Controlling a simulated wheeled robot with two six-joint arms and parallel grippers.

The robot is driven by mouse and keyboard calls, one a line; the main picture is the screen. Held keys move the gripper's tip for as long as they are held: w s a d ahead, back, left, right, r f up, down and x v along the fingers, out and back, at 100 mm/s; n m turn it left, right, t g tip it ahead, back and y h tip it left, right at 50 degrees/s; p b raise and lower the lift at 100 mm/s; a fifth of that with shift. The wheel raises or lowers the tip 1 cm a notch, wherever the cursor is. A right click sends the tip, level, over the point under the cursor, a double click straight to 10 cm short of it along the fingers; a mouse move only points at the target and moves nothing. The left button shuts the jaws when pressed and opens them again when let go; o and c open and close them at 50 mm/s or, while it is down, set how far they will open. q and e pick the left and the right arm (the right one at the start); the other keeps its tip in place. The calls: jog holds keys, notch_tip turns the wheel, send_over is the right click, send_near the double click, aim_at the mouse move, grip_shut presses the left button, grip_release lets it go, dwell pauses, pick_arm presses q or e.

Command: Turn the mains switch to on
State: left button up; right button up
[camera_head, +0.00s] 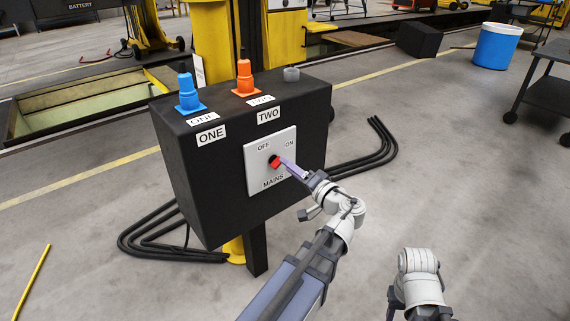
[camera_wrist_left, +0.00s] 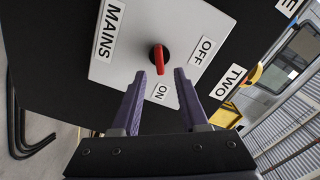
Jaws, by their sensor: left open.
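The mains switch is a red knob (camera_head: 276,162) on a light plate (camera_head: 253,149) marked OFF, ON and MAINS, on the front of a black box (camera_head: 200,165). In the left wrist view the red knob (camera_wrist_left: 158,57) sits just beyond the fingertips, between their lines; the ON label (camera_wrist_left: 161,91) shows between the fingers. I cannot tell if the fingers touch the knob or exactly which way it points. My left gripper (camera_head: 284,161) is open at the knob, coming from the right; it also shows in the wrist view (camera_wrist_left: 159,73). My right gripper is out of view; part of that arm shows.
On the box top stand a blue control (camera_head: 187,93), an orange control (camera_head: 245,79) and a grey round piece (camera_head: 291,74). Black cables (camera_head: 375,150) run beside the box. A blue bin (camera_head: 496,46) stands far right. The floor at right is mostly clear.

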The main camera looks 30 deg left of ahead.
pick_arm(q)
jog(key=v, duration=0.4)
jog(key=shift+s+d, duration=0.2)
jog(key=shift+d, duration=0.15)
